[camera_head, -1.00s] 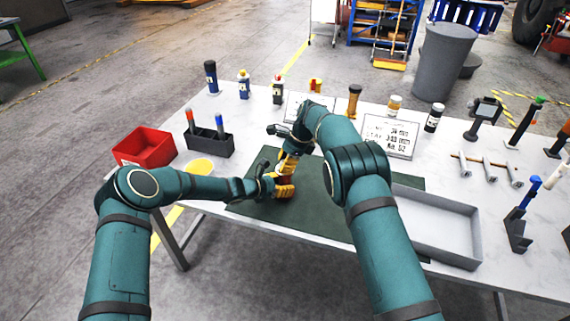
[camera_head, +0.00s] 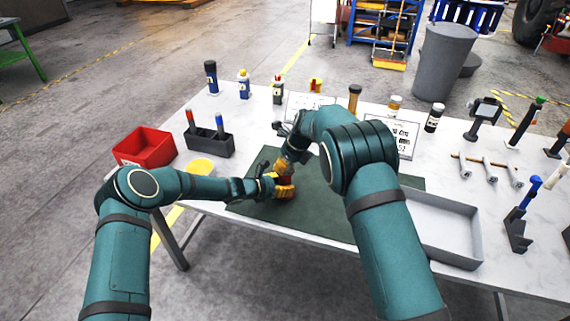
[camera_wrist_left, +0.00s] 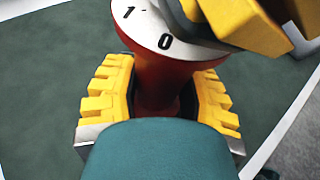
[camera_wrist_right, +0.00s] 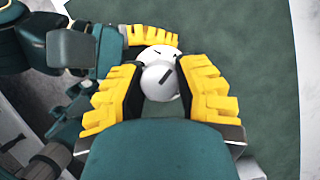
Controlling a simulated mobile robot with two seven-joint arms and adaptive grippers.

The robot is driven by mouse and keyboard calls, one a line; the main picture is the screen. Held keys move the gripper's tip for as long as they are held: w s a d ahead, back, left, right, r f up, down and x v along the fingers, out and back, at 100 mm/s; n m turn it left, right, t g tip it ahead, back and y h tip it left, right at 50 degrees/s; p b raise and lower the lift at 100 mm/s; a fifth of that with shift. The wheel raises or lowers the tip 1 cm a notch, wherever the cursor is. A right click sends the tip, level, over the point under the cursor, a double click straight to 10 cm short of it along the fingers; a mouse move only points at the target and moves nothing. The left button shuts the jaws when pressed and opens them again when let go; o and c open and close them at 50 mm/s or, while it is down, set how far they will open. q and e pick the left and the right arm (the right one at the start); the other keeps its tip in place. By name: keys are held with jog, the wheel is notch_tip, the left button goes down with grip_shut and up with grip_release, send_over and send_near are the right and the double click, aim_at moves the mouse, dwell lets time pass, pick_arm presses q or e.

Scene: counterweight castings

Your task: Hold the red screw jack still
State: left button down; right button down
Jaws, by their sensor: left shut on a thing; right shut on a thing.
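The red screw jack (camera_wrist_left: 160,80) stands on the dark green mat (camera_head: 325,215). In the left wrist view its red body flares up to a white dial (camera_wrist_left: 150,30) marked 1 and 0. My left gripper (camera_head: 284,188) is shut around the red body, with yellow pads on both sides. My right gripper (camera_wrist_right: 160,88) is shut on the jack's top from above. Between its pads a round pale knob (camera_wrist_right: 158,80) with a dark mark shows, the white dial under it. In the head view both grippers hide most of the jack.
A grey tray (camera_head: 470,238) lies right of the mat, partly behind my right arm. A red bin (camera_head: 145,150) and a dark holder (camera_head: 210,143) stand at the left. Bottles and a white sign (camera_head: 405,130) line the back. Tools stand at the right.

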pick_arm(q)
jog(key=shift+d, duration=0.1)
pick_arm(e)
jog(key=shift+f+m, duration=0.15)
jog(key=shift+m, duration=0.15)
jog(key=c, duration=0.6)
grip_release()
jog(key=shift+r, duration=0.2)
jog(key=v, duration=1.1)
jog(key=shift+s+r, duration=0.2)
jog(key=shift+r, duration=0.15)
